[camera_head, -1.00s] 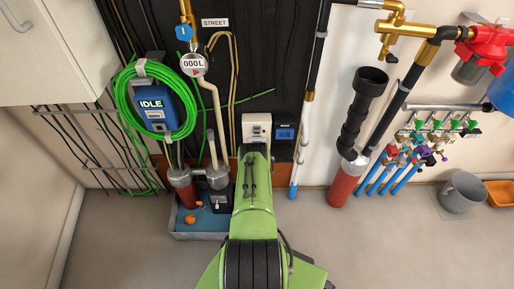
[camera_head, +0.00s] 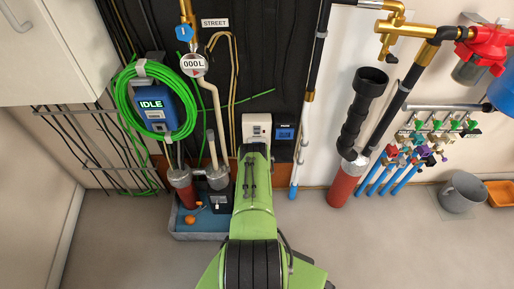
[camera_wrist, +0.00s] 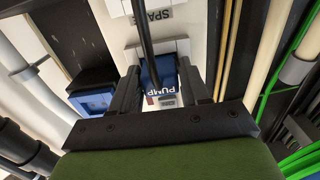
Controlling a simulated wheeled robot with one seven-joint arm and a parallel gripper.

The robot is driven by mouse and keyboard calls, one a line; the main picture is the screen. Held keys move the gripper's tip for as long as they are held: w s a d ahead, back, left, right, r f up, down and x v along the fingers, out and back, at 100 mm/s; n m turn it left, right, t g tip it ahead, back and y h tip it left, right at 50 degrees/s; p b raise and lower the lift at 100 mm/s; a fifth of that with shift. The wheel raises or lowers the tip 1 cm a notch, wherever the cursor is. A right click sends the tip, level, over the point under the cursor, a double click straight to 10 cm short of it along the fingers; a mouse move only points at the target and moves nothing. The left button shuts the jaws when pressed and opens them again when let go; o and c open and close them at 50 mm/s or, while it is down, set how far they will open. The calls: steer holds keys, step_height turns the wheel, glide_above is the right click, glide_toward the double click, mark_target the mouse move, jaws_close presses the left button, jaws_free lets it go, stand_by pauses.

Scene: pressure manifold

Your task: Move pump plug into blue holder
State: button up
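The pump plug (camera_wrist: 163,76) is a blue block with a PUMP label, upside down in the wrist view. It sits at the white socket plate, with a dark cable or rod (camera_wrist: 146,30) crossing in front of it. The fingers of my gripper (camera_wrist: 160,72) stand on either side of the plug; I cannot tell whether they press on it. A blue box, apparently the blue holder (camera_wrist: 93,100), is left of the plug in the wrist view. In the head view it is right of the white socket plate (camera_head: 256,122), as a blue-fronted box (camera_head: 285,133). My arm hides the plug and gripper there.
A white plate with a SPARE-like label (camera_wrist: 155,17), partly hidden, is beyond the plug. Pale pipes (camera_wrist: 30,68) and green hoses (camera_wrist: 300,155) flank my gripper. In the head view, a vertical pipe (camera_head: 302,145) runs right of the holder, and a grey tray (camera_head: 190,236) lies below left.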

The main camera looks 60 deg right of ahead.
jaws_close()
steer(key=p+v, duration=0.3)
steer(key=v, duration=0.3)
steer(key=shift+p, duration=0.3)
stand_by(0.7)
steer(key=shift+a, duration=0.1)
